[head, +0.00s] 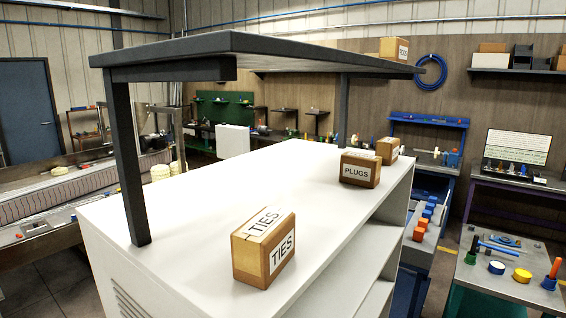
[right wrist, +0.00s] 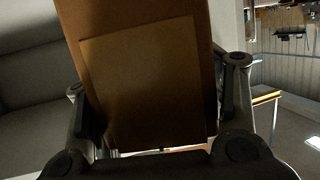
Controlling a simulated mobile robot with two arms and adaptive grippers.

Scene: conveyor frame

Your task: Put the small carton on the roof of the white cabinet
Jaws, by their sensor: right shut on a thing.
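The white cabinet (head: 185,215) fills the middle of the head view, with a flat white top and open shelves on its right side. A dark flat panel (head: 250,47) stands on posts above this top. My right gripper (right wrist: 157,75) shows in the right wrist view, with a finger on each side of a brown carton (right wrist: 140,85). It is shut on the carton, which has a paler panel on its face. The carton's far end is cut off by the frame. Neither gripper shows in the head view, and my left gripper is out of sight.
On the cabinet top stand a TIES carton (head: 264,247) near the front, a PLUGS carton (head: 360,169) further back and another carton (head: 387,150) behind it. A carton (head: 394,48) shows at the dark panel's far end. White surface between TIES and PLUGS is clear.

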